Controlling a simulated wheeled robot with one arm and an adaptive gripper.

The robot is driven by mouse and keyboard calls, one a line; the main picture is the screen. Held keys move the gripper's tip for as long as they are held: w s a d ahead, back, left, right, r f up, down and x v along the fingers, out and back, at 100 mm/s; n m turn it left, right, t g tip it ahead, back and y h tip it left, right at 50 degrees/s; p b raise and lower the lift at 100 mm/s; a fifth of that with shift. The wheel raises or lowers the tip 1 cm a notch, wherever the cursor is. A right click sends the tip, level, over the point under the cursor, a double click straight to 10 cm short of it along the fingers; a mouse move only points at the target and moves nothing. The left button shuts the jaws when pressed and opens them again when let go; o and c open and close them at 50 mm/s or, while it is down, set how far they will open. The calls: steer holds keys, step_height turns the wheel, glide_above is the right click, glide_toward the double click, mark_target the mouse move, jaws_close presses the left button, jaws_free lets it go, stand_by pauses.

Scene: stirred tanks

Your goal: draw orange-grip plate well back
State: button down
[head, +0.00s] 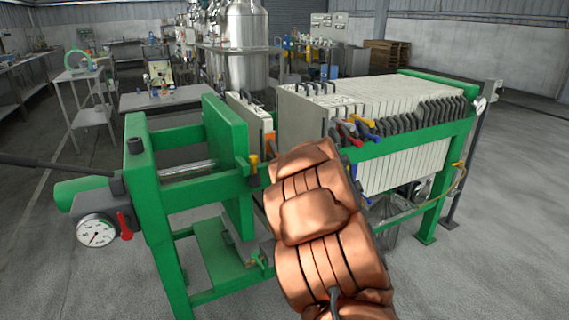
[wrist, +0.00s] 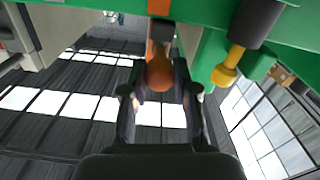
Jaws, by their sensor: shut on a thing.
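The orange grip (wrist: 160,72) sits between the dark fingers of my gripper (wrist: 160,90) in the wrist view, and the gripper is shut on it. In the head view a pale plate with an orange edge (head: 267,132) hangs beside the green pressing plate (head: 227,150), with a gap between it and the main plate pack (head: 320,112). My copper-coloured arm hides the gripper and the held grip in the head view.
The pack carries red (head: 348,131), blue and yellow (head: 362,121) grips, then several dark ones. The green side rail (head: 415,140) runs along it. A yellow-tipped handle (wrist: 228,70) is close right of my gripper in the wrist view. A gauge (head: 97,231) is at left.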

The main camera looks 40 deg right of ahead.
steer(key=shift+a+f, duration=0.1)
steer(key=c, duration=0.9)
jaws_free()
steer(key=shift+s, duration=0.15)
steer(key=v, duration=0.7)
steer(key=shift+s, duration=0.15)
